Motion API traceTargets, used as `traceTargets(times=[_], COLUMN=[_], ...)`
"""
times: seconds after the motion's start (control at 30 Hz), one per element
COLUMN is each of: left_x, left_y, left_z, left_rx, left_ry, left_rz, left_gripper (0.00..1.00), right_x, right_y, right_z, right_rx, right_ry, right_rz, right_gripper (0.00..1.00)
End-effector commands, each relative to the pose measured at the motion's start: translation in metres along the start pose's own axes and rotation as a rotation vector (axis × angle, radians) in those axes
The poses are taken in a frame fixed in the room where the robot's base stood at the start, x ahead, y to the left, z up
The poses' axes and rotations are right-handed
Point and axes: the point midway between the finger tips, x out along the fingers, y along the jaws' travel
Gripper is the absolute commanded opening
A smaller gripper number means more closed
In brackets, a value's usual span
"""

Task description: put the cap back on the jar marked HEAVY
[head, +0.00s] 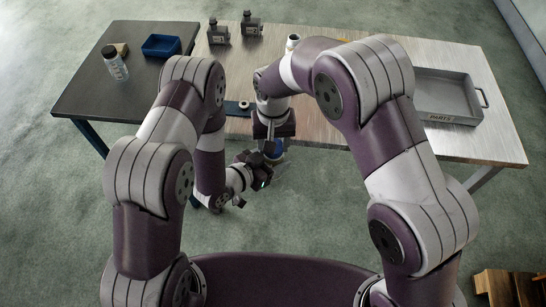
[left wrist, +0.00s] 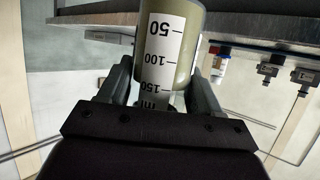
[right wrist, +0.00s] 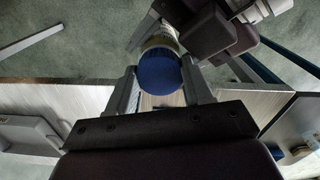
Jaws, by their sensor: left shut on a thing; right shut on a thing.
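My left gripper (left wrist: 166,95) is shut on a jar (left wrist: 174,45) with a white scale label reading 50, 100 and 150 ml, upside down in the left wrist view. No word HEAVY is readable on it. My right gripper (right wrist: 163,92) is shut on a blue cap (right wrist: 160,78), seen face-on between its fingers. The jar's pale body (right wrist: 160,38) shows just behind the cap. Cap and jar are lined up closely; I cannot tell whether the cap is seated.
A labelled bottle (head: 115,64) and a blue bin (head: 161,46) stand there. A grey tray marked PARTS (head: 476,112) is at right. A dark strip (head: 232,109) lies near the front edge.

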Motion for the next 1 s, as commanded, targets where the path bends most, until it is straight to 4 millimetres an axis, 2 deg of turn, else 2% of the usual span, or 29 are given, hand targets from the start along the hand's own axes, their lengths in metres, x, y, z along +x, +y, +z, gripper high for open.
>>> traceTargets(times=[0.1, 0.3, 0.43, 0.5, 0.63, 0.67, 0.7, 0.73, 1.0], left_x=[0.0001, 0.0, 0.0, -0.0001, -0.0001, -0.0001, -0.0001, -0.0001, 0.0001], left_y=[0.0001, 0.0002, 0.0002, 0.0003, 0.0003, 0.0003, 0.0003, 0.0003, 0.0002], left_z=[-0.0003, -0.0002, -0.0002, -0.0001, 0.0, 0.0, 0.0, 0.0, -0.0004], left_rx=[0.001, 0.001, 0.0, 0.0, 0.0, 0.0, 0.0, 0.0, 0.001], left_ry=[0.001, 0.001, 0.0, 0.0, 0.0, 0.0, 0.0, 0.0, 0.001], left_rz=[0.0, 0.001, 0.001, 0.001, 0.001, 0.001, 0.001, 0.001, 0.001], left_gripper=[0.0, 0.0, 0.0, 0.0, 0.0, 0.0, 0.0, 0.0, 0.0], right_x=[-0.0002, 0.0005, 0.0006, 0.0005, 0.0005, 0.0005, 0.0006, 0.0006, 0.0002], right_y=[-0.0001, 0.0002, 0.0004, 0.0004, 0.0004, 0.0005, 0.0004, 0.0004, 0.0002], right_z=[-0.0004, -0.0006, -0.0006, -0.0008, -0.0008, -0.0008, -0.0008, -0.0007, -0.0005], right_rx=[0.48, 1.284, 1.646, 1.728, 1.722, 1.721, 1.721, 1.721, 1.72], right_ry=[0.002, 0.002, 0.002, 0.002, 0.002, 0.002, 0.002, 0.002, 0.001], right_rz=[-0.001, -0.002, -0.003, -0.003, -0.003, -0.003, -0.003, -0.003, -0.002], right_gripper=[0.14, 0.14, 0.14, 0.14, 0.14, 0.6, 0.73, 0.8, 0.8])
